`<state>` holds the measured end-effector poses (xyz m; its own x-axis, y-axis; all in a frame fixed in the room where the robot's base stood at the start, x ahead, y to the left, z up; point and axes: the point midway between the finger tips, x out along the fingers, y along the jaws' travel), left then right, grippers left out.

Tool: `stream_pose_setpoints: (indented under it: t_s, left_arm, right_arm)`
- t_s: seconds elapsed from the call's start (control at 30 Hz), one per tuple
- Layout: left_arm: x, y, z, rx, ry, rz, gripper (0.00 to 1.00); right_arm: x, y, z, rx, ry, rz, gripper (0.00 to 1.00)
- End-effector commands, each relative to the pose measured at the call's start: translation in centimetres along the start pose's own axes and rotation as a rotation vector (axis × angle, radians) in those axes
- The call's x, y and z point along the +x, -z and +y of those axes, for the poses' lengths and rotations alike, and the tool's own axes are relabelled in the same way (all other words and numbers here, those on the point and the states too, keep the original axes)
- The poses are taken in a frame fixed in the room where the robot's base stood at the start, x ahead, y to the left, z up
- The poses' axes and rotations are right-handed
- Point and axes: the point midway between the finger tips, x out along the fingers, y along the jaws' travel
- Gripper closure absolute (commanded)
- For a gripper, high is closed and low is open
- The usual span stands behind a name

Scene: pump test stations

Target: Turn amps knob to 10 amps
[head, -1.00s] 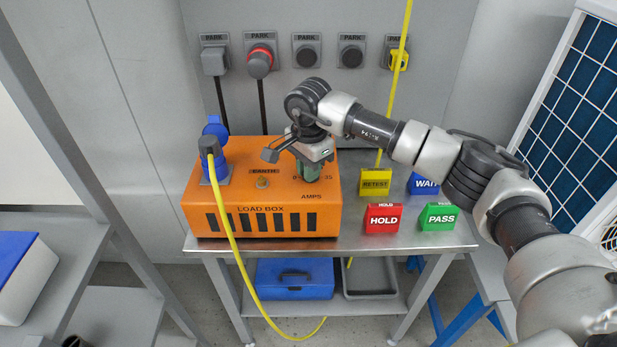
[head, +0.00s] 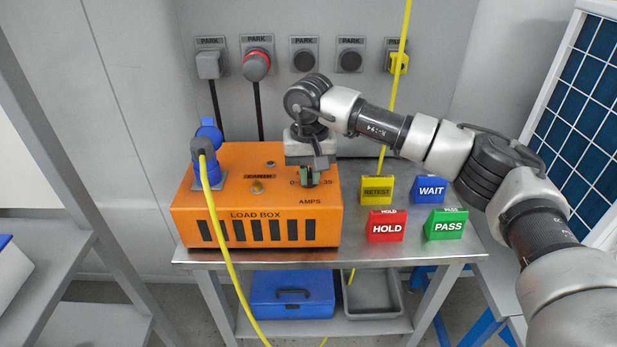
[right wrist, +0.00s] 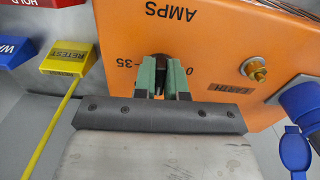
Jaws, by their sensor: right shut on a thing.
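The orange load box (head: 210,229) stands on the metal bench, with the AMPS label on its top. My right gripper (head: 308,182) is over the AMPS scale at the right of the box top. In the right wrist view its green fingers (right wrist: 162,80) are shut around the dark amps knob (right wrist: 158,61). The fingers hide most of the knob, so I cannot read its pointer. Parts of the scale, a 0 and 35, show on either side of the fingers. My left gripper is not in view.
A blue connector (head: 207,170) with a yellow cable (head: 220,240) is on the box's left. An earth terminal (head: 257,187) sits left of the knob. RETEST (head: 377,190), WAIT (head: 430,189), HOLD (head: 387,226) and PASS (head: 446,225) blocks stand right of the box.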

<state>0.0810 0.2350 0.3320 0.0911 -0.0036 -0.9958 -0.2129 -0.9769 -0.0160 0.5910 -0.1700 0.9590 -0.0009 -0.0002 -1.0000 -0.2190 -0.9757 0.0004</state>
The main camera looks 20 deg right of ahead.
Motion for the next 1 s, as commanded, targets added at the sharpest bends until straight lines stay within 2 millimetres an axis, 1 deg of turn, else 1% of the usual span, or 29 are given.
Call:
stream_pose_setpoints:
  t_s: [0.2, 0.5, 0.7, 1.0]
  left_arm:
    - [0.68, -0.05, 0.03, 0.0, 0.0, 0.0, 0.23]
    - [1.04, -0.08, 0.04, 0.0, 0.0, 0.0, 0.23]
    - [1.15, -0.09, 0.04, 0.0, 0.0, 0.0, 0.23]
    - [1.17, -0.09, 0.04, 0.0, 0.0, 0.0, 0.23]
  right_arm:
    - [-0.08, 0.08, 0.12, -0.187, 0.001, 0.004, 1.0]
    - [-0.16, 0.11, 0.21, -0.374, 0.001, 0.004, 1.0]
    - [-0.19, 0.13, 0.24, -0.439, 0.001, 0.004, 1.0]
    - [-0.22, 0.15, 0.26, -0.465, 0.001, 0.004, 1.0]
